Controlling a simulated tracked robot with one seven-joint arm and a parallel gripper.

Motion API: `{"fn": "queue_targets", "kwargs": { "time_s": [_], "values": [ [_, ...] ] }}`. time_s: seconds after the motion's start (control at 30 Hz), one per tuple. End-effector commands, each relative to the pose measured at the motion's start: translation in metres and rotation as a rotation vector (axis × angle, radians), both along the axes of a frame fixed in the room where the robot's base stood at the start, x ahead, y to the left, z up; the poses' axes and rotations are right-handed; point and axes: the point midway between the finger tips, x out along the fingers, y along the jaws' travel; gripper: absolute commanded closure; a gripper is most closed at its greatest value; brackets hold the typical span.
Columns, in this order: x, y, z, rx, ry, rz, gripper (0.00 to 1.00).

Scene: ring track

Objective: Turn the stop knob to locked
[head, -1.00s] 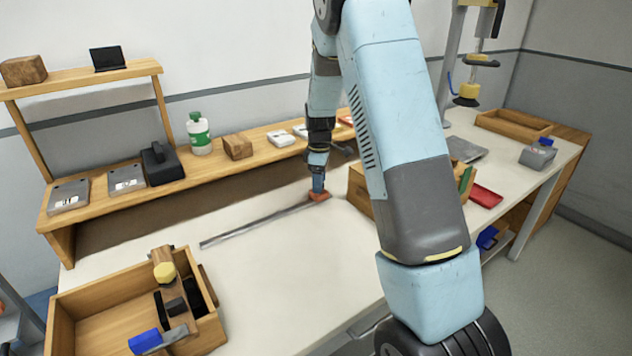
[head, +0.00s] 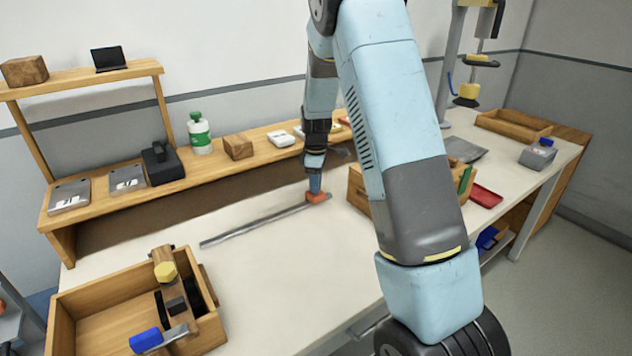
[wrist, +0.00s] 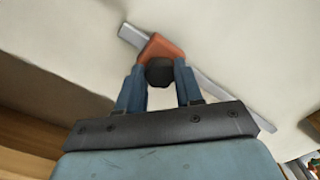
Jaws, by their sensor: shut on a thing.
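A long grey metal track (head: 255,226) lies on the pale bench top. An orange stop (head: 318,198) sits on the track near its far right end. In the wrist view the orange stop (wrist: 163,49) straddles the track (wrist: 237,105), with a dark round knob (wrist: 160,74) on its near side. My gripper (head: 315,187) points down at the stop. In the wrist view its blue fingers (wrist: 159,68) are on either side of the knob, shut on it. No lock marking on the knob is readable.
A wooden tray (head: 64,318) with tools stands at front left. A wooden shelf (head: 100,217) with several items runs along the back. A wooden box (head: 357,188) stands just right of the stop, partly behind my arm. The bench middle is clear.

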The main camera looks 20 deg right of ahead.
Motion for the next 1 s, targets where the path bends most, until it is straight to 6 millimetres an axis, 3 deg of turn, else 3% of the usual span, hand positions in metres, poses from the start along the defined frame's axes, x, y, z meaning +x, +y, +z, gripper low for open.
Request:
{"fn": "queue_targets", "kwargs": {
  "time_s": [0.1, 0.37, 1.0],
  "values": [
    [0.0023, -0.0098, 0.0014, 0.0, -0.007, -0.016, 0.95],
    [0.0021, -0.0105, 0.0014, -0.001, -0.007, -0.105, 0.95],
    [0.0019, -0.0095, 0.0014, -0.002, -0.006, -0.673, 0.95]
  ]
}}
